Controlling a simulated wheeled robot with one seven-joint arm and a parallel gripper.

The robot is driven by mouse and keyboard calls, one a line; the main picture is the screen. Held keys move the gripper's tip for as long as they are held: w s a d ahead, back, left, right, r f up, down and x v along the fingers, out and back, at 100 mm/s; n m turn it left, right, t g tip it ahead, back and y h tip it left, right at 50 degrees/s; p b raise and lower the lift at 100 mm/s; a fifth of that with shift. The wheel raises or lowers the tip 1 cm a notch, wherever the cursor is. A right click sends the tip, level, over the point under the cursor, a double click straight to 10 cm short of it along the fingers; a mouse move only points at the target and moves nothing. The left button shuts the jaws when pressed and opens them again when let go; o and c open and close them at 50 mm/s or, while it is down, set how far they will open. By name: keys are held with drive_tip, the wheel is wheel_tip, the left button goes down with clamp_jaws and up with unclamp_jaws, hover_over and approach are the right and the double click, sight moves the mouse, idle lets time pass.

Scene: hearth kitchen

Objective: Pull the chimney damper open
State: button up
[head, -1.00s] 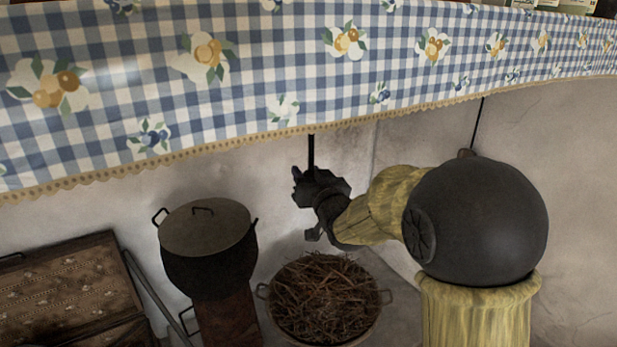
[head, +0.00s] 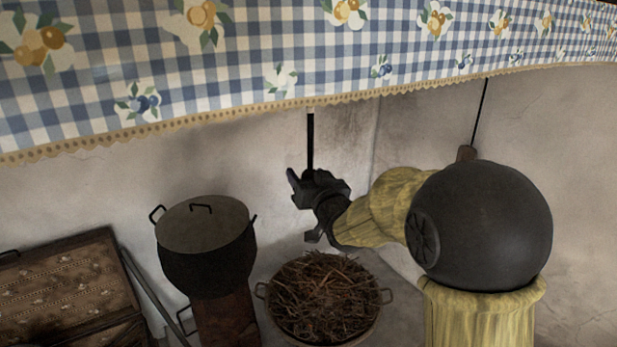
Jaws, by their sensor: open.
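Two things hang below the cloth valance, and I cannot tell for sure which works the damper. One is a thin dark cord (head: 481,112) with a small brown wooden grip (head: 466,153) at its lower end, partly hidden behind the dark round joint of my arm. The other is a straight black rod (head: 310,142), whose lower end is hidden at my gripper. My gripper (head: 304,208) is open, left of the wooden grip and well apart from it in the picture. Whether it touches the rod cannot be told. The damper plate is not visible.
A blue checked valance (head: 260,70) hangs across the top and hides what is above. A lidded black pot (head: 205,260) stands at left on a brown support. A two-handled basket of twigs (head: 325,298) sits below my gripper. A patterned chest (head: 65,285) is at lower left.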

drive_tip(key=b+v, duration=0.5)
drive_tip(key=v, duration=1.2)
drive_tip(key=shift+s, duration=0.2)
drive_tip(key=shift+d, duration=0.1)
drive_tip(key=d+f+m+g+h, duration=0.1)
drive_tip(key=d+f+g+h, duration=0.25)
drive_tip(key=f, duration=0.45)
drive_tip(key=s+d+f+g+h, duration=0.1)
drive_tip(key=s+d+f+g, duration=0.1)
drive_tip(key=f, duration=0.4)
drive_tip(key=s+d+f+m+g+h, duration=0.1)
drive_tip(key=s+d+f+g, duration=0.2)
drive_tip(key=s+f+g, duration=0.2)
drive_tip(key=s+d+f+g+h, duration=0.1)
drive_tip(key=s+d+f+g, duration=0.2)
drive_tip(key=s+f, duration=0.2)
wheel_tip(320, 180, down, 3)
drive_tip(key=shift+s+r, duration=0.15)
drive_tip(key=shift+g+h, duration=0.25)
